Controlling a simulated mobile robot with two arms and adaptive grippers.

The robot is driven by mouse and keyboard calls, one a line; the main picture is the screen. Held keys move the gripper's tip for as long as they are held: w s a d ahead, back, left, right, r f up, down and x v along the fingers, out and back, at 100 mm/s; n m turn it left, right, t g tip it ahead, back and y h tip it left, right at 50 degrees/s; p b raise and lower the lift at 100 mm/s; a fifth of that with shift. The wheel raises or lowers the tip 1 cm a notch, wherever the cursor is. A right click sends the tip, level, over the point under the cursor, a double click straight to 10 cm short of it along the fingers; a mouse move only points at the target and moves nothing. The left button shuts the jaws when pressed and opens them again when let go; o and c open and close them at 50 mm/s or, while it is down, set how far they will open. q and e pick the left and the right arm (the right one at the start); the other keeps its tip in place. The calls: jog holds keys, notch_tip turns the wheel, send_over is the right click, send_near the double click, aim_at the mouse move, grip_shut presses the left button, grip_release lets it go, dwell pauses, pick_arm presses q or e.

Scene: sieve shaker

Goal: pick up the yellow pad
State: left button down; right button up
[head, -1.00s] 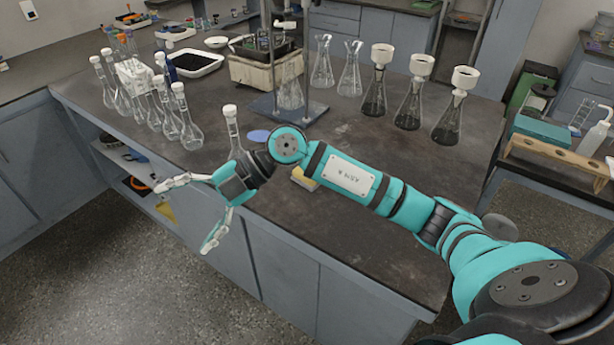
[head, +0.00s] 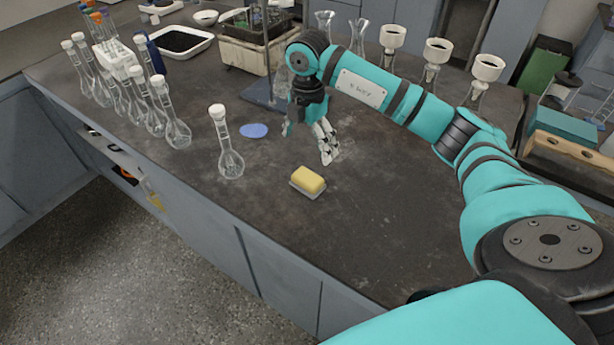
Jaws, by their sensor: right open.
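The yellow pad (head: 309,179) lies on a thin grey base (head: 306,193) on the dark bench top, near its front edge. My right gripper (head: 306,148) is above the bench, just behind the pad and apart from it, pointing down. It is open and holds nothing. One finger shows clearly at the right, and the other is partly seen at the left. My left gripper is not in view.
A stoppered flask (head: 229,150) stands left of the pad, with a blue disc (head: 254,131) behind it. Several flasks stand at the left. Flasks with white funnels (head: 436,52) stand behind my right arm. The bench (head: 370,230) right of the pad is clear.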

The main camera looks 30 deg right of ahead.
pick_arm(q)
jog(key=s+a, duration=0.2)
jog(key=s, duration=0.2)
pick_arm(e)
send_over(308, 177)
notch_tip(308, 177, down, 4)
jog(key=shift+d+f, duration=0.1)
jog(key=shift+f, duration=0.05)
jog(key=shift+w+f+p, duration=0.15)
jog(key=shift+f+p, duration=0.2)
jog(key=shift+f, duration=1.35)
notch_tip(308, 177, down, 4)
jog(key=shift+f+p, duration=0.25)
jog(key=shift+p, duration=0.6)
jog(key=shift+f, duration=0.3)
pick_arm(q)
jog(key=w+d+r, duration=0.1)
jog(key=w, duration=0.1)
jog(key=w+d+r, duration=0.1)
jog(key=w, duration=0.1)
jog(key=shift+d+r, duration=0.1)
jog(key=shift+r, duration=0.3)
pick_arm(e)
jog(key=c, duration=1.1)
jog(key=shift+r, duration=0.1)
jog(key=shift+c, duration=0.2)
